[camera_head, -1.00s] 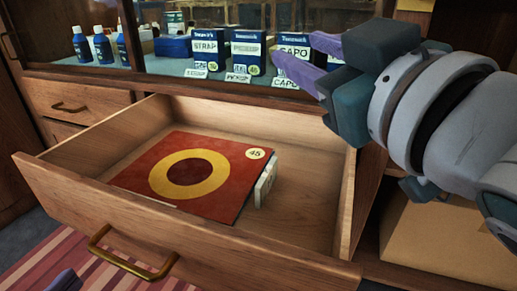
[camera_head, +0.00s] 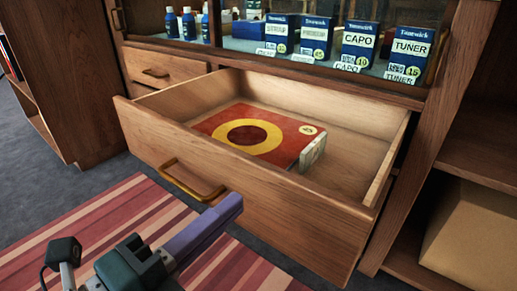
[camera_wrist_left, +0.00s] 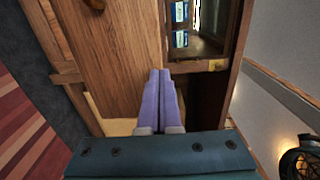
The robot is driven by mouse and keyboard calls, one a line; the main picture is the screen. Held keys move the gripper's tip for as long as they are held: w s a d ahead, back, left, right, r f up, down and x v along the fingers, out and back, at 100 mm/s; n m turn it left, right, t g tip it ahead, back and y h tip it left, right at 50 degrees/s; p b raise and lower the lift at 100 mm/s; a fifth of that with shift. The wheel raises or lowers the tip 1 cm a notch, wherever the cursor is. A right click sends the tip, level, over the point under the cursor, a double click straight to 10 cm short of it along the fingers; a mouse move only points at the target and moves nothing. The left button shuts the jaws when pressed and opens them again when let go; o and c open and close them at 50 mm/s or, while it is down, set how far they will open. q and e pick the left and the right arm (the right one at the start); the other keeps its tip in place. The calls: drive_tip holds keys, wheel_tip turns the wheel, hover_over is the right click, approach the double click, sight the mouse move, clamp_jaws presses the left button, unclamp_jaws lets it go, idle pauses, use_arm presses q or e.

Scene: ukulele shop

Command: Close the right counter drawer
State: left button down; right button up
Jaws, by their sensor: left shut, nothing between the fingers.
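The right counter drawer (camera_head: 270,205) is pulled well open, with a brass handle (camera_head: 192,180) on its front. A flat red box with a yellow ring (camera_head: 222,126) lies inside it. My left gripper (camera_head: 238,200) is in front of the drawer front, right of the handle in the picture. Its purple fingers are shut with nothing between them. In the left wrist view the fingers (camera_wrist_left: 161,72) point toward the wooden drawer front (camera_wrist_left: 110,40); I cannot tell whether they touch it. My right gripper is not in view.
A smaller drawer (camera_head: 165,70) to the left is shut. Behind the glass above stand bottles and blue boxes (camera_head: 361,42). A cardboard box (camera_head: 475,235) sits in an open shelf at right. A striped rug (camera_head: 110,222) covers the floor in front.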

sight(269, 174)
use_arm(q)
drive_tip(key=b+x, duration=0.1)
drive_tip(key=x, duration=0.5)
drive_tip(key=shift+b, duration=0.3)
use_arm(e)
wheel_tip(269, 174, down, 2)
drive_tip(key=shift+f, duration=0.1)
use_arm(q)
drive_tip(key=shift+s, duration=0.1)
